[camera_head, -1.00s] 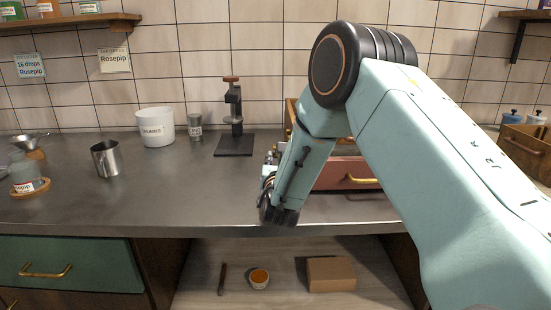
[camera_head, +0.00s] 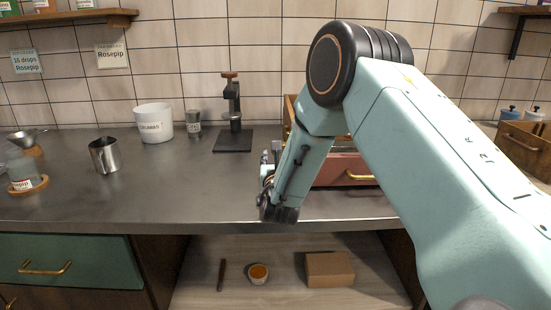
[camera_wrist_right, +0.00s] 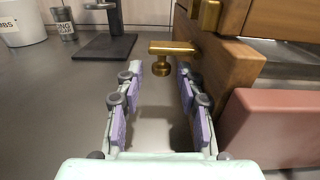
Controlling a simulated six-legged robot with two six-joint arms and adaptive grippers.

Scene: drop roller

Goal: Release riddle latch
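A brass T-shaped latch (camera_wrist_right: 172,48) sticks out from the side of a wooden cabinet (camera_wrist_right: 225,75) in the right wrist view. A second brass piece (camera_wrist_right: 206,14) sits on the cabinet just above it. My right gripper (camera_wrist_right: 160,72) is open, its purple-padded fingers on either side of empty space. The latch lies just beyond and between the fingertips; I cannot tell whether they touch. In the head view my right arm hides the latch and most of the cabinet (camera_head: 290,108); the right gripper (camera_head: 267,190) is partly hidden. My left gripper is out of view.
A salmon drawer (camera_head: 338,168) with a brass handle stands out from the cabinet. A black press stand (camera_head: 233,140), white tub (camera_head: 154,122), small tin (camera_head: 194,125) and metal cup (camera_head: 104,156) stand on the counter (camera_head: 180,190). The counter's middle is clear.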

